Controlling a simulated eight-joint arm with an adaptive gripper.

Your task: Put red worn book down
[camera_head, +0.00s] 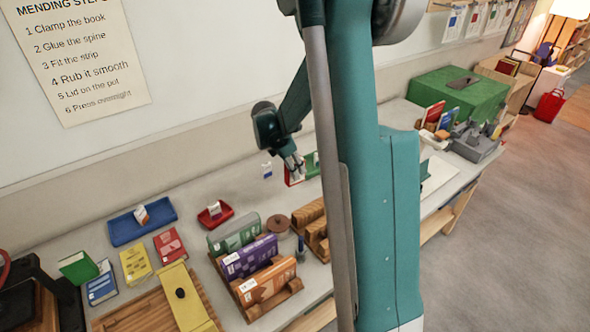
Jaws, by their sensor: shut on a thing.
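My gripper (296,168) is at the back of the long worktable, near the wall, pointing down. It is shut on a small red thing, seemingly the red worn book (289,181), of which only a red edge shows beside and below the fingers. My fingers and arm hide the rest, and I cannot tell whether it touches the table. A green thing (312,168) is just to its right, partly behind my arm. Another red book (170,246) lies flat at the left of the table.
A blue tray (128,232), a small red tray (213,221), a yellow book (135,264) and a wooden rack with green, purple and orange books (265,283) crowd the table's left half. A brown round disc (277,223) stands nearby. Bare tabletop (240,190) shows left of my gripper.

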